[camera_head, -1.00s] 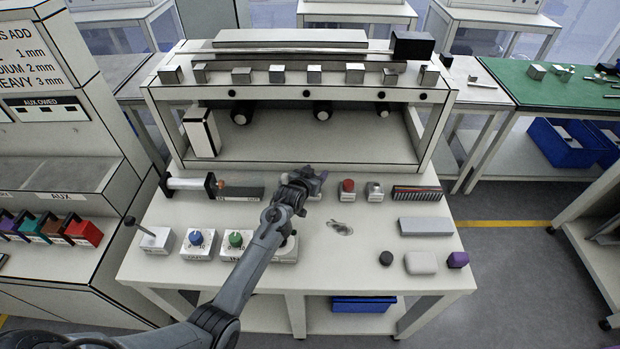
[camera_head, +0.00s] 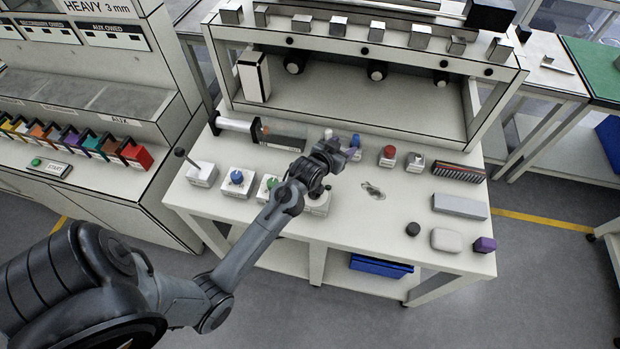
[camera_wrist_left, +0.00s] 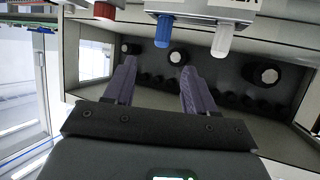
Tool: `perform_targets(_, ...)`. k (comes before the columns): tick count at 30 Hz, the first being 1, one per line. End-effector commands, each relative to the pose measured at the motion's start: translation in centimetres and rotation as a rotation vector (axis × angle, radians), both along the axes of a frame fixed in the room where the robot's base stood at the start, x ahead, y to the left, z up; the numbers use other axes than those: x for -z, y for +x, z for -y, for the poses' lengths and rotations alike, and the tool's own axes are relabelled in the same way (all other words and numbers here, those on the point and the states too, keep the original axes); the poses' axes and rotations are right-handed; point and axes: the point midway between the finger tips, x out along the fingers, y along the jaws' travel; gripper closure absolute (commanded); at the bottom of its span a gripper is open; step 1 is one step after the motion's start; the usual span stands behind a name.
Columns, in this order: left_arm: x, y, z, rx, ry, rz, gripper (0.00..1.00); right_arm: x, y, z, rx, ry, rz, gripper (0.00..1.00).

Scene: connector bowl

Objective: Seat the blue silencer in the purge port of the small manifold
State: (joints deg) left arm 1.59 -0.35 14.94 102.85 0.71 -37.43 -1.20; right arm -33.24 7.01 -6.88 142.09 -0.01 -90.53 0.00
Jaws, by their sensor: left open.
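My left gripper (camera_head: 345,150) is over the back middle of the table, and its purple-grey fingers are spread with nothing between them in the wrist view (camera_wrist_left: 155,72). A blue cylinder, which looks like the blue silencer (camera_wrist_left: 164,31), is at the top of the wrist view, beyond the fingertips and apart from them. A white cylinder (camera_wrist_left: 222,40) is beside it. Both meet a white block with dark lettering (camera_wrist_left: 208,5), perhaps the small manifold, cut off by the frame edge. In the head view my gripper hides most of that block. I cannot make out the purge port. My right gripper is not in view.
A red-topped part (camera_head: 388,156) and a grey-topped block (camera_head: 415,163) stand right of my gripper. Blue-knobbed (camera_head: 237,182) and green-knobbed (camera_head: 269,188) blocks stand left. A shelf frame (camera_head: 350,100) rises behind. The front right holds a grey bar (camera_head: 460,206) and small blocks.

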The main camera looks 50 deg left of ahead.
Motion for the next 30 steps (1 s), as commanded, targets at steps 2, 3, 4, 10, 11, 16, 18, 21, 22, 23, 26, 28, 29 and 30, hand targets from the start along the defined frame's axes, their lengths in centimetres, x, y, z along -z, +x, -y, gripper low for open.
perform_targets(2,0.5,-1.2,0.8,0.017,0.004,-0.037,0.44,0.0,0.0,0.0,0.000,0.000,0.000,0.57)
perform_targets(3,1.0,-2.1,1.5,0.033,0.006,-0.070,0.44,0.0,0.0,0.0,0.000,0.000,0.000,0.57)
perform_targets(4,1.4,-2.9,2.2,0.048,0.008,-0.100,0.44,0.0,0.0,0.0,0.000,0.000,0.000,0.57)
perform_targets(10,4.3,-12.8,8.9,0.187,0.013,-0.403,0.44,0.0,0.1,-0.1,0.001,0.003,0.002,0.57)
perform_targets(11,4.6,-14.5,9.9,0.208,0.011,-0.449,0.44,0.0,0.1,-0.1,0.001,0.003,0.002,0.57)
perform_targets(16,5.1,-23.6,14.6,0.313,0.001,-0.687,0.44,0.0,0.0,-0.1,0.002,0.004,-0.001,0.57)
perform_targets(18,4.8,-26.6,15.8,0.345,-0.005,-0.760,0.44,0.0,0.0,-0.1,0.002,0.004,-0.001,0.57)
perform_targets(21,4.4,-29.3,16.9,0.374,-0.011,-0.828,0.44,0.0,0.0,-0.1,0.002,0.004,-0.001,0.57)
perform_targets(22,4.4,-29.8,17.1,0.380,-0.012,-0.841,0.44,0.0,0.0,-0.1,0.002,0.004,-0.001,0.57)
perform_targets(23,4.3,-30.2,17.2,0.384,-0.013,-0.850,0.44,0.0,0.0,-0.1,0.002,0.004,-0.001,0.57)
perform_targets(26,4.2,-30.8,17.4,0.390,-0.014,-0.866,0.44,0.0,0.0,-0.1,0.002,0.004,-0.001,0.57)
perform_targets(28,4.2,-30.8,17.4,0.389,-0.013,-0.866,0.44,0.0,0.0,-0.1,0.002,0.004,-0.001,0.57)
perform_targets(29,4.2,-30.7,17.4,0.389,-0.013,-0.866,0.44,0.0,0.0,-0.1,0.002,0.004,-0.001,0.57)
perform_targets(30,4.2,-30.7,17.4,0.389,-0.013,-0.865,0.44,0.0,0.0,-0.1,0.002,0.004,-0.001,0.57)
